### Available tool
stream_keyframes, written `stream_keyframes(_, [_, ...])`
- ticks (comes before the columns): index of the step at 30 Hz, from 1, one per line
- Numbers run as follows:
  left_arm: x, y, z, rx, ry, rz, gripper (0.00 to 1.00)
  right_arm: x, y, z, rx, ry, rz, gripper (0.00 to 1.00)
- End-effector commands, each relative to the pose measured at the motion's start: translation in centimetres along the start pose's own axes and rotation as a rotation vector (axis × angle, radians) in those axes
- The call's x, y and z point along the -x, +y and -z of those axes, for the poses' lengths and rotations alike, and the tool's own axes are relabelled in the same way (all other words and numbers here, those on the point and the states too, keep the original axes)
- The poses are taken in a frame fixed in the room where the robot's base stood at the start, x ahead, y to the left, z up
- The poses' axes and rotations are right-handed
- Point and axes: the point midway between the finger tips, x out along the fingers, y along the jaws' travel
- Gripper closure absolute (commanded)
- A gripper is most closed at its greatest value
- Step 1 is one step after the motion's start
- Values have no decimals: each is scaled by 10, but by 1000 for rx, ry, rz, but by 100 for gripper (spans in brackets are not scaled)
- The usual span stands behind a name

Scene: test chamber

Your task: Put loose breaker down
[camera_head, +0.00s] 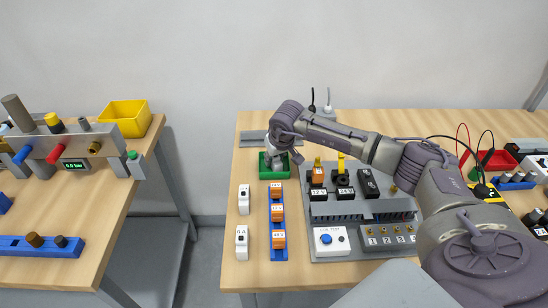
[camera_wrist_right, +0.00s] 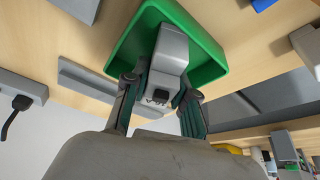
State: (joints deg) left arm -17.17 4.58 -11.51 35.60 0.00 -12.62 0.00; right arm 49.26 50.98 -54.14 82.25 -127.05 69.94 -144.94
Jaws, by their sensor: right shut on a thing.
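My right gripper (camera_head: 275,160) is at the green tray (camera_head: 264,174) on the right-hand table. In the right wrist view its two fingers (camera_wrist_right: 160,90) are closed on the sides of a light grey breaker (camera_wrist_right: 172,50). The breaker is inside the outline of the green tray, which also shows in the wrist view (camera_wrist_right: 213,68). I cannot tell whether the breaker touches the tray floor. In the head view my gripper mostly hides the breaker. My left gripper is not in view.
White modules (camera_head: 243,200) and a blue rail with orange blocks (camera_head: 278,253) stand in front of the tray. A grey panel with breakers (camera_head: 362,208) is to the right. A red bin (camera_head: 503,160) stands farther right. A gap separates the left table with its yellow bin (camera_head: 128,127).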

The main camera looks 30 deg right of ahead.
Motion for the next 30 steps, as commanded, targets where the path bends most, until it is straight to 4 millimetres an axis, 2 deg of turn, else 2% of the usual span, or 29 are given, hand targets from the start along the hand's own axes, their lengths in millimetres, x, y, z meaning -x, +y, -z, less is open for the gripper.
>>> stream_keyframes(1, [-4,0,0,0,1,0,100,-3,0,-1,0,1,0,100])
stream_keyframes(2, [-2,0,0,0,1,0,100,-2,0,-1,0,0,0,69])
stream_keyframes(6, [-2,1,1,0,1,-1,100,-1,0,-1,0,0,0,49])
stream_keyframes(17, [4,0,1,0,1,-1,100,4,0,1,0,0,0,49])
stream_keyframes(19, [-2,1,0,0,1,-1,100,8,1,1,0,2,-1,49])
stream_keyframes(30, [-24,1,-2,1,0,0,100,85,0,1,0,6,-1,49])
